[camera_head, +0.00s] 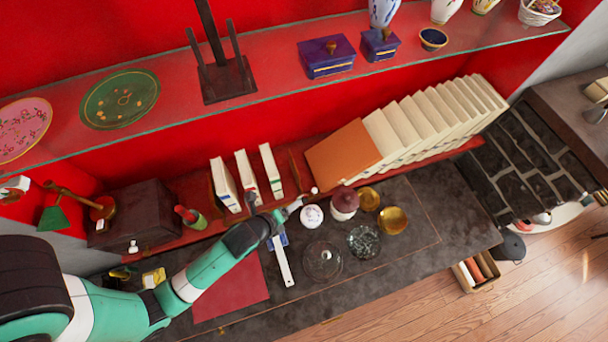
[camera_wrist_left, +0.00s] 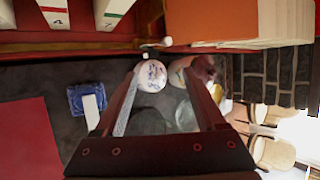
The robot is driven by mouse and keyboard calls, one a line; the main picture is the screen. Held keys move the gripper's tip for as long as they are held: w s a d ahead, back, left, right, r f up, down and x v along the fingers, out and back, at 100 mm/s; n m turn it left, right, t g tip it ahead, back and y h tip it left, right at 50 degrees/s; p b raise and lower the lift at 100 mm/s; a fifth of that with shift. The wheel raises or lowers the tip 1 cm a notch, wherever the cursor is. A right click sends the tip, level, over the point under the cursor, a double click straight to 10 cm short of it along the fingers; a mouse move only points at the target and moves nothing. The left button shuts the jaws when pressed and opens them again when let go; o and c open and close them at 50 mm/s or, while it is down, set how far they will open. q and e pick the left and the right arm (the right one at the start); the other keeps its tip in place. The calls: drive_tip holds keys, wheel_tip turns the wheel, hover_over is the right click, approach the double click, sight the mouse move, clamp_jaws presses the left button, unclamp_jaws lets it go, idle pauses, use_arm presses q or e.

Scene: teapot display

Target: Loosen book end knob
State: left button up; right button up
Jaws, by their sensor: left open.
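The book end (camera_head: 293,170) is a thin brown upright board on the red shelf, between the white books and the leaning orange book. A small pale knob (camera_head: 314,190) shows at the shelf's front edge near its foot. In the left wrist view the knob (camera_wrist_left: 167,41) lies just beyond my fingertips, in line with the gap between them. My left gripper (camera_head: 276,199) is open and empty in front of the shelf edge; its fingers also show in the wrist view (camera_wrist_left: 162,68), apart from the knob. My right gripper is not in view.
Brass bowls (camera_head: 392,220) and glass dishes (camera_head: 322,261) are to the right. The upper shelf (camera_head: 280,70) overhangs behind.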

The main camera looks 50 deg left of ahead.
sight(304, 201)
use_arm(q)
drive_tip(key=b+x, duration=0.1)
drive_tip(key=x, duration=0.3)
drive_tip(key=s+f+b+x, duration=0.1)
drive_tip(key=x, duration=0.3)
drive_tip(key=b+x, duration=0.2)
drive_tip(key=x, duration=0.3)
drive_tip(key=shift+s+d+f, duration=0.2)
drive_tip(key=shift+s+f, duration=0.05)
drive_tip(key=shift+s, duration=0.05)
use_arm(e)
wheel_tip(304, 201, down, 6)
use_arm(q)
clamp_jaws()
